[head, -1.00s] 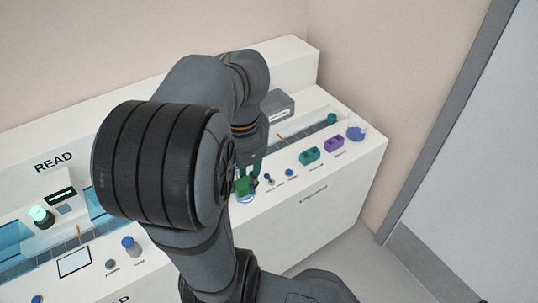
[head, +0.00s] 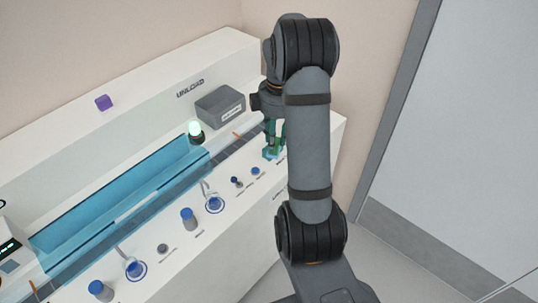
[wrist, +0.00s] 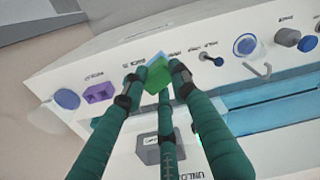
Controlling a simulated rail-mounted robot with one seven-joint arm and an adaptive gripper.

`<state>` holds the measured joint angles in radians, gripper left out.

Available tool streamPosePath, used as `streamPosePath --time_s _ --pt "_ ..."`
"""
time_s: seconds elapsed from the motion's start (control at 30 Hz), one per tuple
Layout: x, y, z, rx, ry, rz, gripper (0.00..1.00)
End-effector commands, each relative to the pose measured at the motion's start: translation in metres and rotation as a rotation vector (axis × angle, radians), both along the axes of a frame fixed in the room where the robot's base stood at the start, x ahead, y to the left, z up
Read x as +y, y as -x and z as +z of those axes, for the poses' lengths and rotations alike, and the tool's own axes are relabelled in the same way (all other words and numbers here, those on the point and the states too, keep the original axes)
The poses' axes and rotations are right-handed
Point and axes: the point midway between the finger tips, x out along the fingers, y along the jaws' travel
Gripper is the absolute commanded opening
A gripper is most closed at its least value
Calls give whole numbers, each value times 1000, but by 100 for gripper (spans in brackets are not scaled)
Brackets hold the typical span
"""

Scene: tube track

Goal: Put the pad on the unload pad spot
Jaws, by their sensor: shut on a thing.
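My gripper (wrist: 160,84) is shut on a small green pad (wrist: 158,80), which shows between its teal fingers in the wrist view. The gripper is over the front control panel, beside the row of knobs. A light-blue patch (wrist: 155,60) shows just past the pad in the wrist view, partly covered by it. It also shows around the fingertips in the head view (head: 266,154). I cannot tell whether the pad touches the panel. In the head view my arm hides the panel to the right of the gripper.
A purple block (wrist: 98,92) and a blue round knob (wrist: 66,99) lie left of the gripper in the wrist view. Several knobs, a small lever (head: 237,182) and a ringed blue button (head: 214,204) line the panel. A grey box (head: 220,106) stands behind.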

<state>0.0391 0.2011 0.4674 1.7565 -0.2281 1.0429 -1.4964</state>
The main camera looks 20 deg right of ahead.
Motion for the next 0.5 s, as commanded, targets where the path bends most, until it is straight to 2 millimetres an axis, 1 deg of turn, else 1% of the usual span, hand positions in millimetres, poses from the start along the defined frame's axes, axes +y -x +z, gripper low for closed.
streamPosePath --time_s 0.03,0.2,0.3,0.37,0.47,0.5 --pt "-1 -6 3 -1 3 54 0" --pt "-3 -7 3 11 16 226 0" --pt "-2 -8 2 15 25 292 0" --pt "3 -11 -1 17 30 317 0" --pt "18 -18 -11 21 36 330 0" --pt "26 -22 -16 23 36 331 0"
